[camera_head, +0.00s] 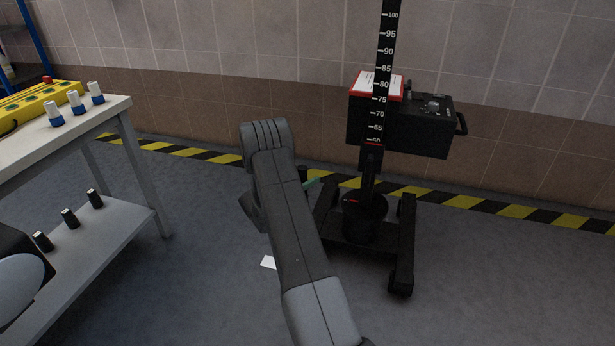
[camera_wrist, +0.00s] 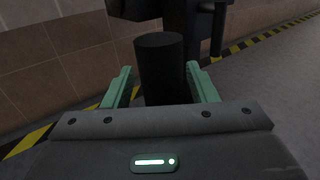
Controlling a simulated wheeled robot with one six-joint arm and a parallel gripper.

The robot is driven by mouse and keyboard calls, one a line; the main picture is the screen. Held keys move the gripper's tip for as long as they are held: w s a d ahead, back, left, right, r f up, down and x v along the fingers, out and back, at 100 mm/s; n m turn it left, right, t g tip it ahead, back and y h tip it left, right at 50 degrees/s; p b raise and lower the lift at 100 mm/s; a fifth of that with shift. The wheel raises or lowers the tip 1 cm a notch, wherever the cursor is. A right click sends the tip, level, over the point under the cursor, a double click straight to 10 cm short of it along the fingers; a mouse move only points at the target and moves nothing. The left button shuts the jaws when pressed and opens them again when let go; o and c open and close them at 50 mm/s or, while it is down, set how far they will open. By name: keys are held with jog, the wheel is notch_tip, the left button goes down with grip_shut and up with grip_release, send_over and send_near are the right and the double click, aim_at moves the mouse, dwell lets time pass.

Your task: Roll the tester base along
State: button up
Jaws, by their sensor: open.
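The tester base (camera_head: 402,250) is a black wheeled frame on the floor, right of centre in the head view. It carries a drum-shaped part (camera_head: 364,217) and an upright black column (camera_head: 381,110) marked with a number scale. In the wrist view a black upright cylinder (camera_wrist: 160,62) stands between the two green fingers of my gripper (camera_wrist: 160,76). The fingers are open, one on each side of it, with no clear grip on it. In the head view my arm hides most of the gripper; only a green finger shows.
A black box (camera_head: 425,125) with a side handle is on the column. A white table (camera_head: 135,165) with a lower shelf stands at left. Yellow-black floor tape (camera_head: 515,211) runs along the tiled wall. Floor at right is clear.

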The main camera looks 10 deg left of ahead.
jog(key=p+v, duration=0.3)
jog(key=v, duration=1)
jog(key=b+x, duration=0.3)
jog(key=x, duration=1)
jog(key=shift+w+d+f, duration=0.1)
jog(key=shift+s, duration=0.35)
